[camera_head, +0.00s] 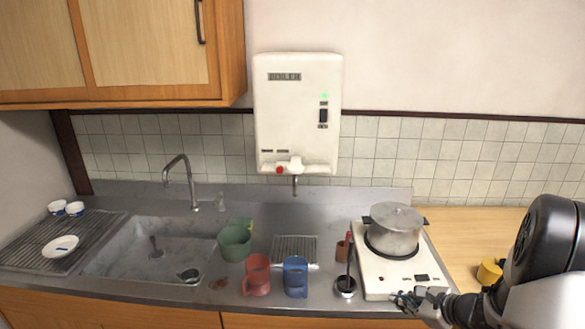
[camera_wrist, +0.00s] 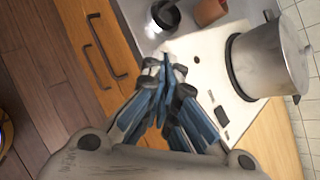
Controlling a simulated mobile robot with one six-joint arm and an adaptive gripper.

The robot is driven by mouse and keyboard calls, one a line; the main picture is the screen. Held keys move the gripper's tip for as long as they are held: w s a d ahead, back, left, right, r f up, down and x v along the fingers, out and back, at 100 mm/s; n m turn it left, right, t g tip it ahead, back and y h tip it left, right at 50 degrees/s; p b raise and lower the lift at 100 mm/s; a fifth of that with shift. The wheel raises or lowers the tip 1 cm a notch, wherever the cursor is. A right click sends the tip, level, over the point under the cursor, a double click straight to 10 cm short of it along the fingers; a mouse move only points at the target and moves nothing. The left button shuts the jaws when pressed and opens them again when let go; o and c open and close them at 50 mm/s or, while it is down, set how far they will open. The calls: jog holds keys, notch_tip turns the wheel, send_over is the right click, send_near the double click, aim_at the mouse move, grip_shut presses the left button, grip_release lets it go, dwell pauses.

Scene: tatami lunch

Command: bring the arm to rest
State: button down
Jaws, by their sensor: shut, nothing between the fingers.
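My gripper (camera_head: 405,298) is at the lower right in the head view, by the front edge of the white stove. In the wrist view my gripper (camera_wrist: 163,70) has its fingers together, with nothing between them. The white stove (camera_head: 384,281) stands on the counter and carries a lidded metal pot (camera_head: 395,232). The pot also shows in the wrist view (camera_wrist: 268,62), to the right of the fingertips. My arm comes in from the right side of the head view.
A yellow cup (camera_head: 489,272) is close to my arm. Wooden drawers (camera_wrist: 98,50) lie below the counter.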

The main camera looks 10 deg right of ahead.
jog(key=s+a+r+n+g+y, duration=0.1)
jog(key=s+a+r+n+g, duration=0.15)
jog(key=a+r+n, duration=0.4)
jog(key=s+a+r+n+g, duration=0.1)
jog(key=s+a+r+n, duration=0.2)
jog(key=a, duration=0.6)
jog(key=s+a+r+n+g+y, duration=0.1)
jog(key=s+a+r+n, duration=0.1)
jog(key=a+r+n, duration=0.45)
jog(key=s+a+r+n+h, duration=0.1)
jog(key=s+a+n+h, duration=0.1)
jog(key=s+n, duration=0.3)
jog(key=s+a+r+n+h, duration=0.2)
jog(key=s+n, duration=0.4)
jog(key=s, duration=0.5)
jog(key=shift+s+g+h, duration=0.35)
jog(key=shift+s+h, duration=0.05)
jog(key=shift+h, duration=0.1)
jog(key=c, duration=2.4)
grip_release()
